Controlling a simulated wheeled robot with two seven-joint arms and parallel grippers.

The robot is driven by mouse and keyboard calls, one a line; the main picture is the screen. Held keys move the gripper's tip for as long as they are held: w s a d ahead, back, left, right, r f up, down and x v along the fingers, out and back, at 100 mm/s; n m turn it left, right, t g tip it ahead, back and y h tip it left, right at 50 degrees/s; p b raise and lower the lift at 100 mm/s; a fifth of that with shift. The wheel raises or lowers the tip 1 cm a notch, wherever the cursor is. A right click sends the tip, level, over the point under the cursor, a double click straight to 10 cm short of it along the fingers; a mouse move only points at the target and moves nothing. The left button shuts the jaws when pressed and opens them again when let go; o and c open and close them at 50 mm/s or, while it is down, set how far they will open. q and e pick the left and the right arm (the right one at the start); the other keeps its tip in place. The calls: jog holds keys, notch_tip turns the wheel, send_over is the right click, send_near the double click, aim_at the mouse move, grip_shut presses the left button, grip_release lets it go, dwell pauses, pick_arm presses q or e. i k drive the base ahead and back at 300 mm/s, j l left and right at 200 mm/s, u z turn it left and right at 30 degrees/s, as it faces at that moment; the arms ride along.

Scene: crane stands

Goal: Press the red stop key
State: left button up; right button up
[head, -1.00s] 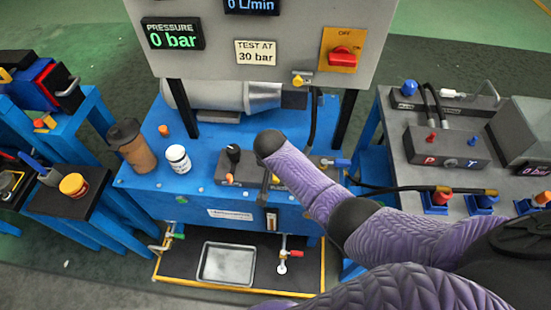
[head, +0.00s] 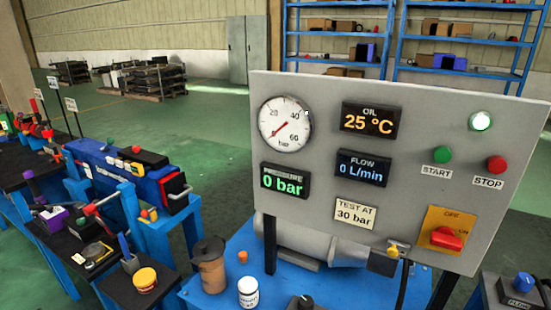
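The red stop key (head: 496,165) is a round red button at the right of the grey upright panel (head: 420,120), above a label reading STOP. A green start button (head: 443,154) sits to its left over a START label. A pale lamp (head: 480,121) above them looks lit whitish-green. A red rotary switch (head: 447,238) on a yellow plate marked OFF and ON is below. The displays read oil 25 °C, flow 0 L/min and pressure 0 bar. Neither of my grippers shows in the head view.
A blue bench (head: 220,290) under the panel holds a brown cup (head: 209,268), a white jar (head: 248,292) and a grey cylinder. Blue stands with tools are at the left. Blue shelves (head: 380,50) stand behind. The space before the stop key looks clear.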

aim_at(497, 164)
jog(key=z, duration=1.3)
